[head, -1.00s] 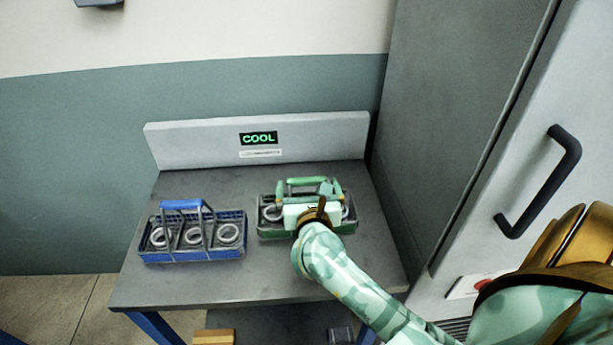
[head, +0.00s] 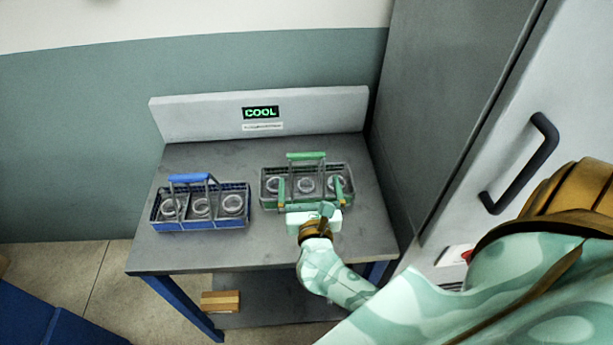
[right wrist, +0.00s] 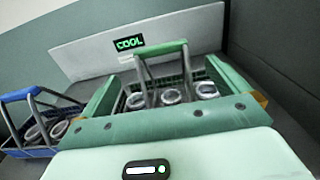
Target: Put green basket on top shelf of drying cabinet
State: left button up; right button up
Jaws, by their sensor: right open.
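In the right wrist view the two green fingers (right wrist: 170,92) flank the handle and hold nothing. The drying cabinet is probably the tall grey cabinet (head: 440,80) at the right; its door is shut, its shelves hidden. My left gripper is out of view.
A raised back panel (head: 210,120) with a COOL sign closes the rear. The cabinet door has a black handle (head: 520,165).

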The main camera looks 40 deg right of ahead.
aim_at(307, 158)
jog(key=x, duration=1.2)
jog(key=shift+a+r, duration=0.1)
jog(key=c, duration=1.5)
jog(key=shift+c, duration=0.2)
